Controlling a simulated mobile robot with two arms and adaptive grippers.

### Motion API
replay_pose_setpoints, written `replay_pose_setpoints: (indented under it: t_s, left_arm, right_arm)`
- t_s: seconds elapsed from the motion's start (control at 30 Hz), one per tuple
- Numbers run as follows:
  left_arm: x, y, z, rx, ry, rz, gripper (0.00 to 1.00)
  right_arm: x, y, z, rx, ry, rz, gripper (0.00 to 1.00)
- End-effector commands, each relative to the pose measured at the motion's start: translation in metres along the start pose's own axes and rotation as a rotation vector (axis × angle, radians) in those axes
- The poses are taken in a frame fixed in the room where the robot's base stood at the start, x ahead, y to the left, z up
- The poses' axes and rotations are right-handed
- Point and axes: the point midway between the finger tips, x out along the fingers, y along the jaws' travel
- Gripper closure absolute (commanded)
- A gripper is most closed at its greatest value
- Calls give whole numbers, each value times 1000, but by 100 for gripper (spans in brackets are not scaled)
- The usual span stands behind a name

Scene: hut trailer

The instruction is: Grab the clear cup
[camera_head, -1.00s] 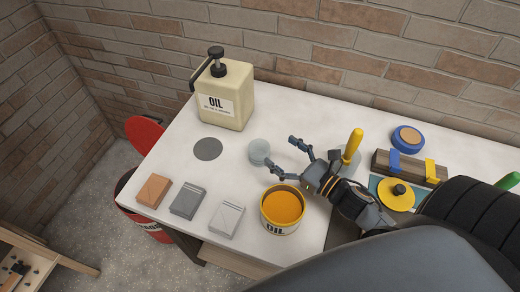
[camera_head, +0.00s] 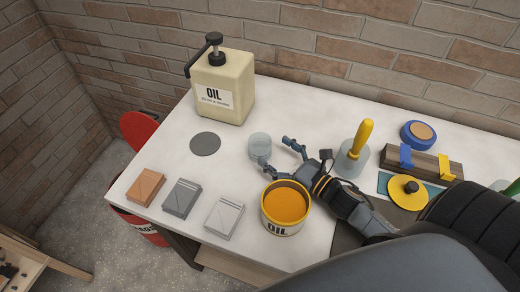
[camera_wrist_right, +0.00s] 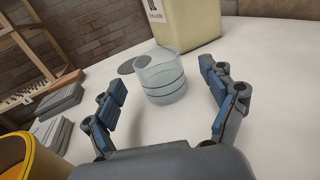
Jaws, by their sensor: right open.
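The clear cup (camera_head: 259,147) stands upright on the white table, just left of my right gripper's fingertips in the head view. It also shows in the right wrist view (camera_wrist_right: 161,76), ahead of and between the two fingers. My right gripper (camera_head: 275,158) is open and empty, low over the table, its fingers pointing at the cup. In the right wrist view its blue-padded fingers (camera_wrist_right: 160,97) are spread wide, with the cup a little beyond their tips. It does not appear to touch the cup. My left gripper is not in view.
A yellow oil can (camera_head: 285,207) stands close beside my right gripper. A beige oil jug (camera_head: 224,88) is behind the cup. A grey disc (camera_head: 205,144) lies left of it, with several small boxes (camera_head: 182,199) at the front. A yellow-handled scraper (camera_head: 358,150) is to the right.

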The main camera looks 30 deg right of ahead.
Motion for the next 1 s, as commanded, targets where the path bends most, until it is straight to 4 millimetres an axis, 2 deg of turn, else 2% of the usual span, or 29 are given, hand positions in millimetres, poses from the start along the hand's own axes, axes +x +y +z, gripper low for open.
replay_pose_setpoints:
  t_s: [0.3,0.63,0.9,0.93,1.0]
  left_arm:
    - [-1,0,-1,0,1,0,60]
    - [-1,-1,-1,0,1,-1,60]
    - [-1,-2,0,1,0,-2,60]
    - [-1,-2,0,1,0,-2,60]
    - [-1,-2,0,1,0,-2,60]
  right_arm:
    - [43,4,2,-2,-1,3,16]
    - [49,4,2,-1,1,2,16]
    - [49,5,2,-1,1,2,71]
    - [49,4,2,-1,1,2,76]
    - [49,5,2,-1,0,2,76]
